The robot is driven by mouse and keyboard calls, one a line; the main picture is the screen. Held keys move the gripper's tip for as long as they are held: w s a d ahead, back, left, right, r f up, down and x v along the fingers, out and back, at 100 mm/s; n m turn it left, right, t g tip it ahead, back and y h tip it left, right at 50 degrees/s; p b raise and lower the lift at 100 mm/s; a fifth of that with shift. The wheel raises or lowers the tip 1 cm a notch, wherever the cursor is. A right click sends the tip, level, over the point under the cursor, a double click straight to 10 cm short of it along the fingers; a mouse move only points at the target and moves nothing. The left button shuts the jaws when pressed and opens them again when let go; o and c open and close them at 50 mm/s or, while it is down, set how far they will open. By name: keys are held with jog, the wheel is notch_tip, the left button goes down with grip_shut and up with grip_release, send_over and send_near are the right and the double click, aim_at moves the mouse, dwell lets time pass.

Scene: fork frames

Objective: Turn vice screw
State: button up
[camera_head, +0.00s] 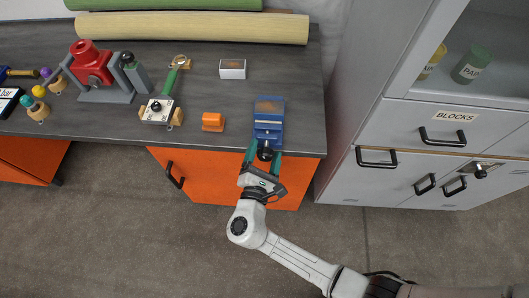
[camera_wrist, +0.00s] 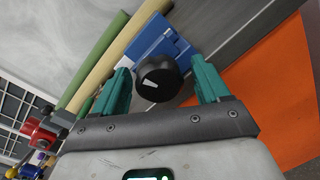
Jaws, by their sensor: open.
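The blue vice (camera_head: 268,125) stands at the front edge of the dark bench, below a brown patch on its top. Its screw ends in a round black knob (camera_head: 264,153) that sticks out over the front edge. In the wrist view the knob (camera_wrist: 158,78) carries a pale mark, and the blue vice (camera_wrist: 160,42) lies behind it. My gripper (camera_head: 263,158) is at the knob, with its green fingers open on either side of it. In the wrist view the open fingers (camera_wrist: 163,88) flank the knob, with a visible gap on the right side.
On the bench (camera_head: 300,110) are an orange block (camera_head: 213,121), a small white box (camera_head: 232,69), a green-handled device (camera_head: 160,108) and a red machine (camera_head: 92,65). Orange cabinet doors (camera_head: 225,175) lie below. A grey cabinet (camera_head: 425,130) stands right.

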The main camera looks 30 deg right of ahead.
jog(key=c, duration=1)
jog(key=shift+o, duration=0.2)
jog(key=shift+f+m+b, duration=0.15)
jog(key=shift+m+b, duration=0.65)
jog(key=shift+b, duration=0.1)
jog(key=shift+r+m+y, duration=0.2)
jog(key=shift+m+y, duration=0.1)
jog(key=shift+m, duration=0.1)
jog(key=o, duration=1)
jog(key=shift+c, duration=0.2)
jog(key=b+v, duration=0.1)
jog(key=v, duration=1)
jog(key=shift+b, duration=0.35)
